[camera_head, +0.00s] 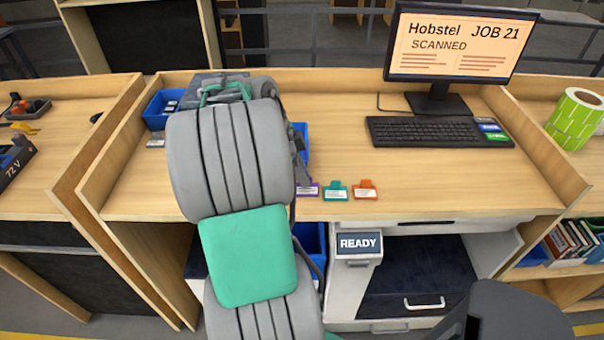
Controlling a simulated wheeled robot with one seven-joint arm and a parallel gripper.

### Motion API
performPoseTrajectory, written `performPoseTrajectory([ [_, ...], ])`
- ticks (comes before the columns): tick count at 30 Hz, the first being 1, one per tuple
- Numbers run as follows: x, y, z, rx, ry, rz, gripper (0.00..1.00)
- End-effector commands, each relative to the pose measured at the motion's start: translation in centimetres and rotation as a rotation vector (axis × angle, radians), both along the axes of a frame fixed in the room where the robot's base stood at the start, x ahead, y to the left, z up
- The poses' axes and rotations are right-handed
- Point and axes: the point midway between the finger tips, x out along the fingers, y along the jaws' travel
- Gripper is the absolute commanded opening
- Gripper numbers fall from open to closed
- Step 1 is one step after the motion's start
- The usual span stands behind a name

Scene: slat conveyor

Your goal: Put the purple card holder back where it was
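The purple card holder (309,188) lies on the desk at the left end of a short row, partly hidden behind my arm. A teal card holder (335,190) and an orange card holder (364,189) lie to its right, apart from each other. Each carries a white label. My grey and green arm rises in front of the desk and reaches over its left part. My gripper is at the far end of the arm, mostly hidden behind the thick arm link. Its fingers cannot be made out, nor whether they hold anything.
A blue bin (159,110) stands at the desk's back left; another blue bin (303,139) shows behind my arm. A monitor (461,44) reads "Hobstel JOB 21 SCANNED". A keyboard (420,131) lies before it. A box marked "READY" (359,244) hangs below the front edge. The front right desktop is clear.

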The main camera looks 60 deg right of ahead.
Motion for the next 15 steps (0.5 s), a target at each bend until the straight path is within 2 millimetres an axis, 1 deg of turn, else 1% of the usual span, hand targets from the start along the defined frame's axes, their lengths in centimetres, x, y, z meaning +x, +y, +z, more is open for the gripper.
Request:
performPoseTrajectory([
  [6,0.0,0.0,0.1,0.0,0.0,0.0,0.16],
  [10,0.2,0.0,0.9,-0.002,-0.001,0.001,0.16],
  [13,0.9,0.3,2.6,-0.002,-0.002,0.001,0.16],
  [15,1.5,0.6,4.4,-0.003,-0.002,0.002,0.16],
])
